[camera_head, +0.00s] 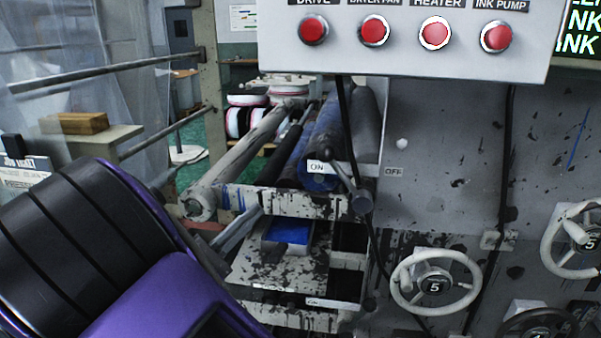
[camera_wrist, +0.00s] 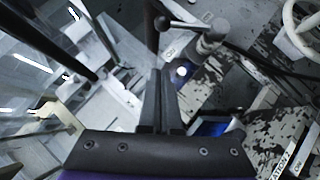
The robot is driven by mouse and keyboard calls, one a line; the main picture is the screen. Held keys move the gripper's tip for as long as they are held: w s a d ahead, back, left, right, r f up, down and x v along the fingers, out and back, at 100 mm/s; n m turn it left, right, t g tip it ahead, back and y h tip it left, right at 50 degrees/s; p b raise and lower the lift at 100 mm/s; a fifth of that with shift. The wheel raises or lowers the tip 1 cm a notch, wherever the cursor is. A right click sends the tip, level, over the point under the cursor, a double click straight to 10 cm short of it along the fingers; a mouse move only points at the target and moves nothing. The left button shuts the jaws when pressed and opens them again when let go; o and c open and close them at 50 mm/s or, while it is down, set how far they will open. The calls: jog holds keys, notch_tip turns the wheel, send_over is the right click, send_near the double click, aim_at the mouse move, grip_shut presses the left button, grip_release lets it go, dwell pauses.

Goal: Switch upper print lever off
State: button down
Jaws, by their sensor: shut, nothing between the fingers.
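The upper print lever (camera_head: 346,183) is a grey metal handle on a round hub. It leans up and left from the hub, towards the ON label (camera_head: 317,167) and away from the OFF label (camera_head: 394,172). In the wrist view the lever (camera_wrist: 188,25) shows at the top, its dark ball knob at the left end. My gripper (camera_wrist: 159,72) points up the middle of the wrist view, its fingers together and empty. It shows below the lever, with no clear contact. My gripper is outside the head view, where my purple and black arm fills the lower left.
A blue roller (camera_head: 326,140) lies behind the lever. A black cable (camera_head: 363,235) hangs close beside the hub. A white handwheel (camera_head: 436,284) is at lower right. A control box (camera_head: 405,50) with red buttons hangs above. A blue ink tray (camera_head: 290,232) lies below.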

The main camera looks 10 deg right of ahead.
aim_at(345, 179)
jog(key=s+r+x, duration=0.1)
jog(key=s+x, duration=0.1)
jog(key=x, duration=1.1)
jog(key=shift+s+d, duration=0.2)
jog(key=shift+d, duration=0.15)
jog(key=shift+r, duration=0.2)
jog(key=shift+r+m, duration=0.1)
jog(key=shift+m, duration=0.2)
